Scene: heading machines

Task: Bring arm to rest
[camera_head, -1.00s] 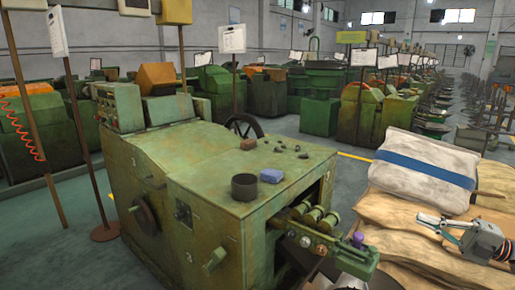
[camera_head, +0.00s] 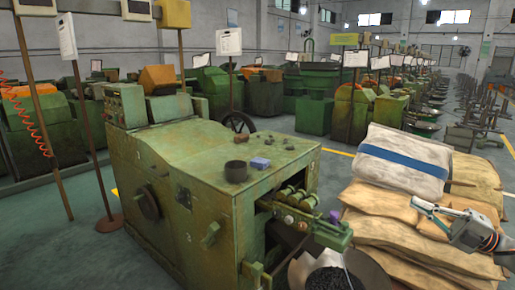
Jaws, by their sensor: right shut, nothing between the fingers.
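My right gripper (camera_head: 428,208) shows at the lower right, in front of the stacked sacks. Its fingers are shut with nothing between them, and they point left. My right arm comes in from the right edge. My left gripper is out of view.
Brown sacks (camera_head: 385,230) and a white sack with a blue stripe (camera_head: 405,160) are piled at right.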

